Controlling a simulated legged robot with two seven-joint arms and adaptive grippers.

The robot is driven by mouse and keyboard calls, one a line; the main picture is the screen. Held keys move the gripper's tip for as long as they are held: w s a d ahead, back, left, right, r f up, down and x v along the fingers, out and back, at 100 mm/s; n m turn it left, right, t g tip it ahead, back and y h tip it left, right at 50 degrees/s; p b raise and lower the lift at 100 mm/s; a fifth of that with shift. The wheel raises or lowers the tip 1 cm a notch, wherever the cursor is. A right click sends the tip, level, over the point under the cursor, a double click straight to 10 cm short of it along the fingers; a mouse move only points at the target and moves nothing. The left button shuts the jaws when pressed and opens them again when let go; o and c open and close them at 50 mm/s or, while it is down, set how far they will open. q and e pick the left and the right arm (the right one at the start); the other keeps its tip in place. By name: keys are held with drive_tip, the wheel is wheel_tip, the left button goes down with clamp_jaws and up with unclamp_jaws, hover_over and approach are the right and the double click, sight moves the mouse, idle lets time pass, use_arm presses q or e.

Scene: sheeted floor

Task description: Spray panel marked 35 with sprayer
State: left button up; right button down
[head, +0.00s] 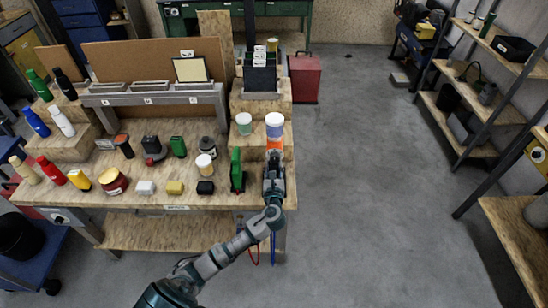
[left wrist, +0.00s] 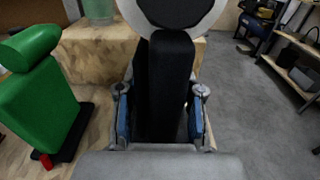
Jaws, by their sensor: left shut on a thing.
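My left gripper (head: 273,178) is at the right front corner of the wooden bench. In the left wrist view, its two fingers (left wrist: 161,112) are closed on either side of the black upright grip of what looks like the sprayer (left wrist: 171,75). A rounded white part with a dark middle shows above the grip. A pale panel (head: 190,70) and a black panel (head: 260,77) stand at the back with labels too small to read. My right gripper is not in view.
A green tool (head: 237,170) on a black base stands close left of the gripper. A pale green cup (head: 243,123) is behind it. Bottles, blocks and jars crowd the bench (head: 130,200). A red box (head: 304,78) stands behind. The floor to the right is clear, with shelves beyond.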

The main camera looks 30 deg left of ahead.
use_arm(q)
drive_tip(key=shift+a+r+p, duration=0.1)
drive_tip(key=shift+r+p, duration=0.25)
drive_tip(key=shift+r, duration=0.3)
drive_tip(key=shift+a+f, duration=0.1)
